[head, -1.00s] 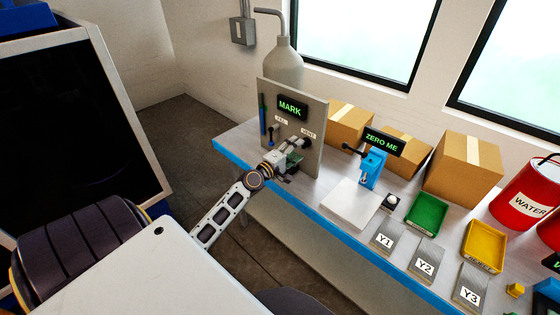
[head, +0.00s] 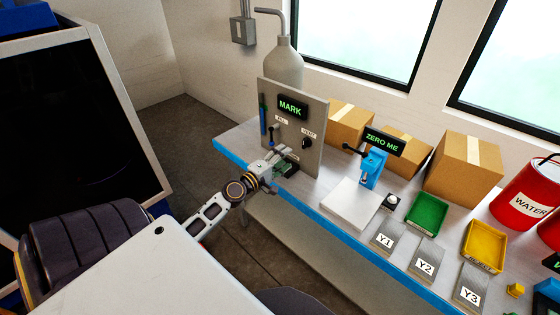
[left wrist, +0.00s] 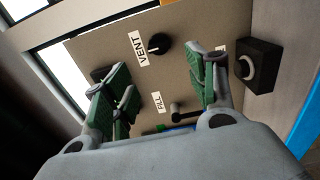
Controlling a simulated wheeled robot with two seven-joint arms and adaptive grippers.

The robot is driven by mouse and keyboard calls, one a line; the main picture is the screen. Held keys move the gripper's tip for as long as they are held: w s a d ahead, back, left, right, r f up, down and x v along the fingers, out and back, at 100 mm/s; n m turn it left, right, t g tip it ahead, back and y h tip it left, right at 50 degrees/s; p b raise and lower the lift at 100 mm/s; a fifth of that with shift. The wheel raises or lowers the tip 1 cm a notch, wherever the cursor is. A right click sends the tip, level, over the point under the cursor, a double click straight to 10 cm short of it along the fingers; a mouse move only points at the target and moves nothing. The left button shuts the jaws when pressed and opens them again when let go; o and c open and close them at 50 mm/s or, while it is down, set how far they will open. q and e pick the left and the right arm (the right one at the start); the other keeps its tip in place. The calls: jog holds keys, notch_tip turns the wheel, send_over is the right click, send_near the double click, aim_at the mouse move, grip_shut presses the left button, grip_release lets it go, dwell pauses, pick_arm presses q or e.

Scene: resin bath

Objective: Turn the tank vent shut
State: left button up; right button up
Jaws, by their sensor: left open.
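The tank vent is a black round knob (head: 306,143) under a VENT label (head: 309,133), on an upright grey-beige panel (head: 315,110). In the left wrist view the knob (left wrist: 161,46) stands free beside its VENT label, above and between the fingers. How far it is turned I cannot tell. My left gripper (head: 287,166) is open and empty, in front of the panel and below the knob, apart from it. Its green-padded fingers (left wrist: 160,78) are spread wide in the left wrist view. My right gripper is not in view.
A FILL lever (head: 271,131) sits left of the vent, and a MARK display (head: 291,106) above. A black box with a grey button (left wrist: 247,67) shows in the left wrist view. A grey tank (head: 284,66) stands behind the panel. A blue press (head: 372,167) is to the right.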

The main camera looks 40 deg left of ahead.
pick_arm(q)
jog(key=shift+s, duration=0.6)
dwell(0.6)
